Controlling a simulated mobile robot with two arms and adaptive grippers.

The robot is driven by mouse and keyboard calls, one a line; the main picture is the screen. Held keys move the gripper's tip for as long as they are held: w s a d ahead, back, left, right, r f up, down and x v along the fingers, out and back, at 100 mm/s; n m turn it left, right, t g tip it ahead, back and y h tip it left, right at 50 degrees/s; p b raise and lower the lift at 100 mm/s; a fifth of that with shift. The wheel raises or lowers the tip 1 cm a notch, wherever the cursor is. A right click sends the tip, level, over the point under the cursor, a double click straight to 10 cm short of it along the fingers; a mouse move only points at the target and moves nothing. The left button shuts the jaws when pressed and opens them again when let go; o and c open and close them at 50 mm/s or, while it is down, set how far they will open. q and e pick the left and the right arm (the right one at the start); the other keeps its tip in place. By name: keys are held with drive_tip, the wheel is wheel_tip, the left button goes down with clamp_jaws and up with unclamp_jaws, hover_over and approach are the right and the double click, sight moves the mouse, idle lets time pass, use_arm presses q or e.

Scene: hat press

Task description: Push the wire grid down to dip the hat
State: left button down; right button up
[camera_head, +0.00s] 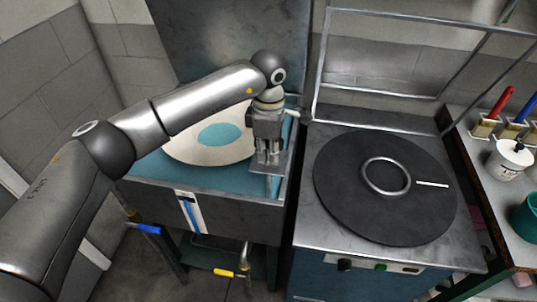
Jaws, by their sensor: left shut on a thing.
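The hat (190,148) is cream with a wide brim and lies in a metal basin (240,220) of teal liquid (150,172). A teal oval shows at the hat's middle. My left gripper (268,158) points down at the basin's right side, just right of the brim. It is shut on a thin metal part, which seems to belong to the wire grid. The grid's mesh cannot be made out, and the gripper hides the held spot. My left arm crosses over the basin and hides part of the hat's far side. My right gripper is not in view.
A steel unit with a round black plate (330,190) and a ring (386,176) stands to the right. A metal tube frame (385,90) rises behind it. A side shelf at far right holds brushes (495,108), a white tub (510,160) and a green container (526,218).

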sight(269, 184)
use_arm(q)
wheel_tip(269, 184, down, 10)
drive_tip(key=b, duration=0.7)
drive_tip(key=shift+f, duration=0.15)
drive_tip(key=shift+f+b, duration=0.5)
drive_tip(key=shift+f, duration=0.25)
drive_tip(key=shift+s+f, duration=0.1)
drive_tip(key=c, duration=1.7)
unclamp_jaws()
drive_tip(key=shift+o, duration=1.1)
